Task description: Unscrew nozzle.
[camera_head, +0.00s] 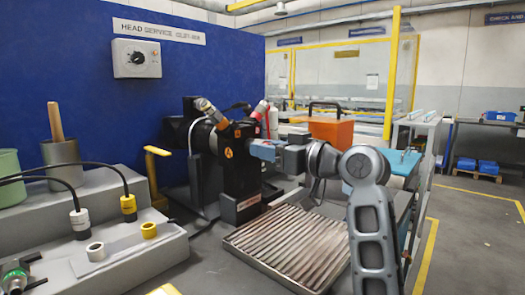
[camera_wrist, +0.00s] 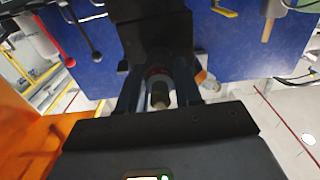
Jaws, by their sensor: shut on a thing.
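The nozzle (camera_wrist: 160,97) shows in the wrist view as a short tan-tipped cylinder with a reddish ring behind it. It points out of a dark machine head. My gripper (camera_wrist: 158,88) has one finger on each side of the nozzle and is shut on it. In the head view, my gripper (camera_head: 262,151) reaches in from the right with blue fingers against the front of the black machine head (camera_head: 238,165), which has orange marks. The nozzle is hidden there by the fingers and head.
A ribbed metal tray (camera_head: 285,245) lies below my arm. An orange box (camera_head: 330,131) stands behind it. At left is a grey stepped block (camera_head: 130,255) with black cables, a yellow ring (camera_head: 149,230) and a white ring (camera_head: 95,252). A blue panel (camera_head: 85,75) with a dial stands behind.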

